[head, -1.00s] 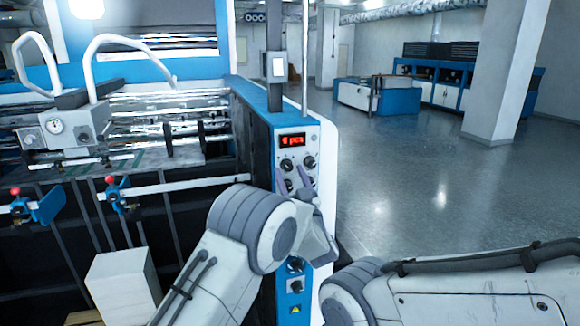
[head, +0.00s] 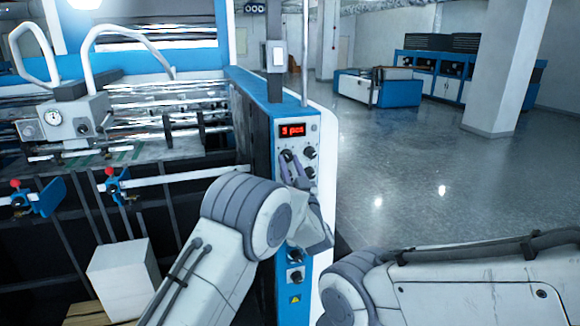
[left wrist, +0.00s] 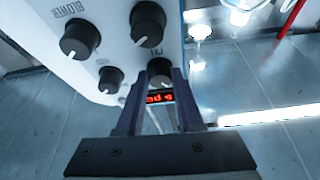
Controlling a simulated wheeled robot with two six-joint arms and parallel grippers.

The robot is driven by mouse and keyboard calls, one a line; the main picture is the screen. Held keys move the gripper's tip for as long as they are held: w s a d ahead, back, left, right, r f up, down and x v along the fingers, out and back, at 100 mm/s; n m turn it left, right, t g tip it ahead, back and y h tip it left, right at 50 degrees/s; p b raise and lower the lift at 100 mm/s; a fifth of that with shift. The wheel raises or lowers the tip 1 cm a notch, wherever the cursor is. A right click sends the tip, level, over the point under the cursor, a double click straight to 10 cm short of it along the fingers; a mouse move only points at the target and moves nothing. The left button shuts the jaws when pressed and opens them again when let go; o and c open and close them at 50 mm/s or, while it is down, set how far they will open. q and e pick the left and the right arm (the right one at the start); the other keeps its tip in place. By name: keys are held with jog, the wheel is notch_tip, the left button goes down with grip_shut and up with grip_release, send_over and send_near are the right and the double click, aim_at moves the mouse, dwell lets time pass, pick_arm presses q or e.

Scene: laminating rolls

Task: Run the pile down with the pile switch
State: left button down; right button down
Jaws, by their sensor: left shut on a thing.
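The control panel (head: 316,222) on the blue and white machine carries several black knobs and a red lit display (head: 292,130) reading a number of "pcs". The pile switch is a black knob (head: 287,155) below the display; it also shows in the left wrist view (left wrist: 160,70), where its label is only partly readable. My left gripper (head: 291,160) is shut on this knob, one finger on each side in the left wrist view (left wrist: 160,82). The pale pile (head: 122,280) stands low inside the machine at left. My right gripper is out of the picture.
More knobs, one labelled BLOWER (left wrist: 80,40), sit close by in the left wrist view. Lower switches (head: 295,275) lie beneath my left wrist. Open grey floor (head: 400,210) lies right of the machine, with a white pillar (head: 497,75) further back.

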pick_arm(q)
jog(key=m, duration=0.1)
jog(key=m+h+b, duration=0.1)
jog(key=m, duration=0.1)
jog(key=shift+a+h, duration=0.2)
jog(key=shift+h, duration=0.1)
jog(key=m+h+b, duration=0.1)
jog(key=m, duration=0.1)
jog(key=shift+m+h, duration=0.3)
jog(key=shift+m, duration=0.1)
jog(key=shift+s+a+r+m+h+b, duration=0.15)
jog(key=shift+m+h, duration=0.4)
jog(key=shift+m, duration=0.75)
jog(key=shift+w+m+h+b, duration=0.1)
jog(key=shift+m+h+b, duration=0.3)
jog(key=shift+m, duration=0.9)
jog(key=c, duration=0.5)
grip_release()
jog(key=shift+c, duration=0.2)
